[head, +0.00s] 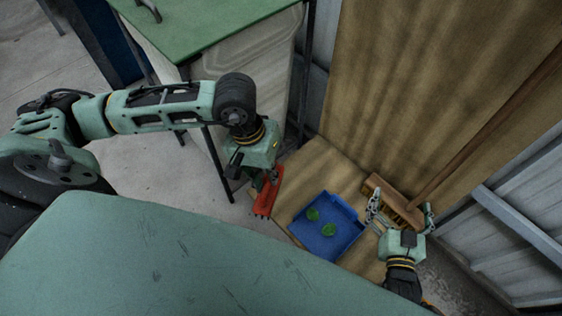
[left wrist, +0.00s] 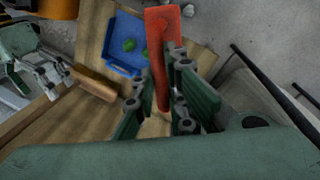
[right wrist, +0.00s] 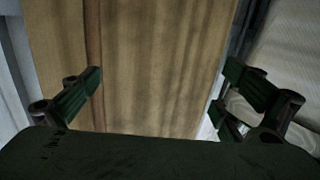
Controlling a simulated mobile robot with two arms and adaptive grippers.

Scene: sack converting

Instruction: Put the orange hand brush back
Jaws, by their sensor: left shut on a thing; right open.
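A green-topped table (head: 200,25) stands at the upper left. Concrete floor (head: 180,165) is clear at left.

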